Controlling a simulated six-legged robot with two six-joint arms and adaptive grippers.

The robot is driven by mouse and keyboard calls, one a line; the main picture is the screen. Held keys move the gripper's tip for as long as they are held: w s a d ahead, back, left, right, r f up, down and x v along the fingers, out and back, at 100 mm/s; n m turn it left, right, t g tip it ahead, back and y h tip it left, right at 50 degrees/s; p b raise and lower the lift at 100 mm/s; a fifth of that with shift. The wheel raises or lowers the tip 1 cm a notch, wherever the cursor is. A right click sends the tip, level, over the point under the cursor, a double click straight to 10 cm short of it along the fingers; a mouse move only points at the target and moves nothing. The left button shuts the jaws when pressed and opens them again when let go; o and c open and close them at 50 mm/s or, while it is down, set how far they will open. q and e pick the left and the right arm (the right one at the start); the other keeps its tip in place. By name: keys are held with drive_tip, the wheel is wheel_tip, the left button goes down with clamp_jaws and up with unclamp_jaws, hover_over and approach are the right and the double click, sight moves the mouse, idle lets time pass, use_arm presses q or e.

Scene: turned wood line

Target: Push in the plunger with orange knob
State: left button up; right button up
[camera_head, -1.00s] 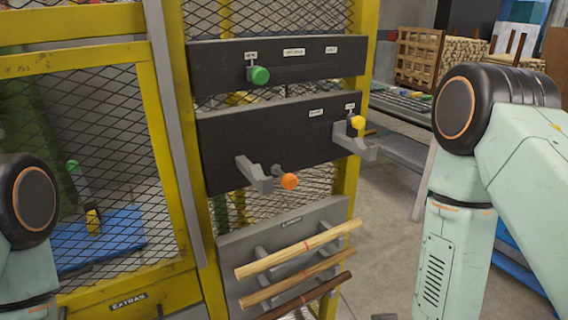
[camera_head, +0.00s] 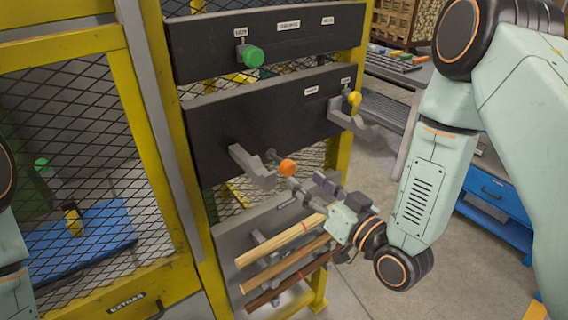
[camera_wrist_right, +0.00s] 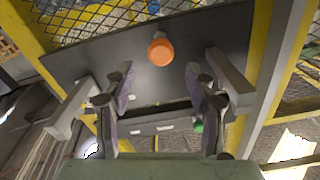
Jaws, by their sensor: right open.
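My right gripper (camera_head: 308,187) is open and empty, just below and to the right of the knob in the head view. In the right wrist view the orange knob (camera_wrist_right: 161,50) shows ahead of the gap between the open fingers of my right gripper (camera_wrist_right: 158,85). No contact shows. My left gripper is out of view; only part of my left arm shows at the left edge.
A green knob (camera_head: 253,57) is on the upper panel and a yellow knob (camera_head: 354,98) is beside another bracket. Several wooden rods (camera_head: 280,241) lie on a rack below, close to my right gripper. A yellow-framed mesh cage (camera_head: 70,150) stands at left.

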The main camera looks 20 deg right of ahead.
sight(292, 169)
drive_tip(key=shift+w+d+r, duration=0.1)
drive_tip(key=shift+w+r, duration=0.1)
drive_tip(key=x, duration=0.3)
drive_tip(key=p+x, duration=0.1)
drive_tip(key=x, duration=0.2)
drive_tip(key=shift+s+a+f, duration=0.1)
drive_tip(key=shift+a+f, duration=0.05)
drive_tip(key=shift+a, duration=0.2)
drive_tip(key=shift+w, duration=0.35)
drive_tip(key=shift+d, duration=0.1)
drive_tip(key=shift+s+d, duration=0.1)
drive_tip(key=shift+d, duration=0.05)
drive_tip(key=shift+a, duration=0.3)
drive_tip(key=shift+c, duration=0.3)
drive_tip(key=shift+w+a, duration=0.1)
drive_tip(key=shift+w, duration=0.25)
drive_tip(key=c, duration=0.3)
drive_tip(key=shift+s+d, duration=0.2)
drive_tip(key=shift+d, duration=0.05)
drive_tip(key=c, duration=0.4)
clamp_jaws()
drive_tip(key=shift+w+a, duration=0.1)
